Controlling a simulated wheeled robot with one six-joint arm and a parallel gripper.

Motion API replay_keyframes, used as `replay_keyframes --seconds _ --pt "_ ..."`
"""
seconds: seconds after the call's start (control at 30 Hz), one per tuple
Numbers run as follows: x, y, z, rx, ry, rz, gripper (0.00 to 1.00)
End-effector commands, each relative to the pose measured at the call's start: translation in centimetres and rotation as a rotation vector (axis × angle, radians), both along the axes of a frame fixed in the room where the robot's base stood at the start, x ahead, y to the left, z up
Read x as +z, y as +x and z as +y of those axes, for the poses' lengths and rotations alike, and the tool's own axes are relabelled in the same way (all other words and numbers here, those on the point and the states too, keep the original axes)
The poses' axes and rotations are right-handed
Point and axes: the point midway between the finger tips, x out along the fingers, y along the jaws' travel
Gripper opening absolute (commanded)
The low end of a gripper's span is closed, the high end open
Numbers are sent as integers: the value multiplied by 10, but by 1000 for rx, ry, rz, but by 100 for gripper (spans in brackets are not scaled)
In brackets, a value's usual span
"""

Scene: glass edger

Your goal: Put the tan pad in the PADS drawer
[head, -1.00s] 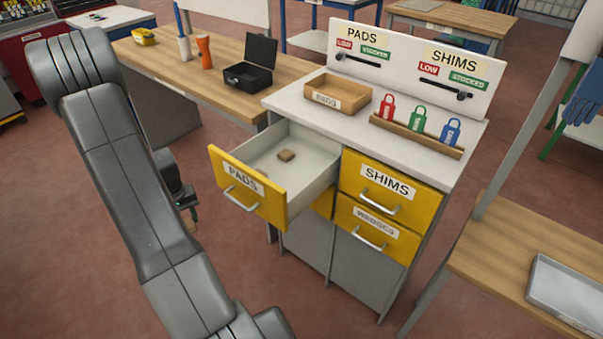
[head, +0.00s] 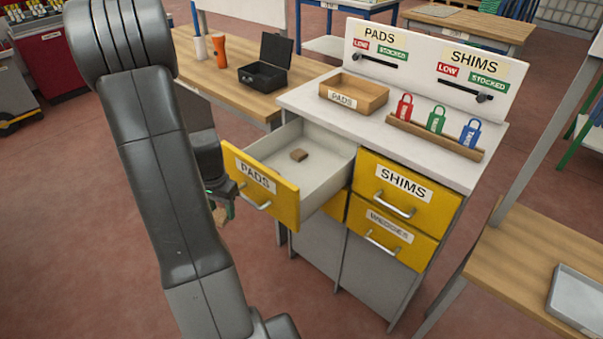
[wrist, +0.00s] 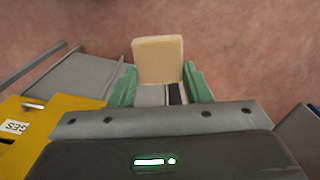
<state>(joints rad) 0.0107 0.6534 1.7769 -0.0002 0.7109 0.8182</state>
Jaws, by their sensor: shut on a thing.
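The tan pad (wrist: 158,60) is held between the green fingertips of my gripper (wrist: 160,88) in the wrist view, sticking out past them. In the head view my gripper (head: 222,196) hangs low, in front and to the left of the PADS drawer, partly hidden by my arm; the pad (head: 220,217) shows just below it. The PADS drawer (head: 318,145) is pulled open, with a yellow labelled front and a pale inside. The pad is outside the drawer.
The SHIMS drawer (head: 407,187) and the drawer below it are shut. A wooden PADS tray (head: 372,104) and a rack of coloured tags stand on the cabinet top (head: 300,93). A black open box (head: 266,76) is on the bench behind. Floor is clear left of the cabinet.

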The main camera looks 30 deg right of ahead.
Motion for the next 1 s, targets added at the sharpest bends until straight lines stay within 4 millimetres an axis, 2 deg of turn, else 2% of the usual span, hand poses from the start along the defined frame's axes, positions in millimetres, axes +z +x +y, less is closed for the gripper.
replay_keyframes --seconds 0.1,0.7,1.0 --pt "22 -15 -22 -239 1 -5 23" --pt "125 -89 -122 -1445 3 -5 23" --pt "154 -110 -150 -1790 1 -3 23"
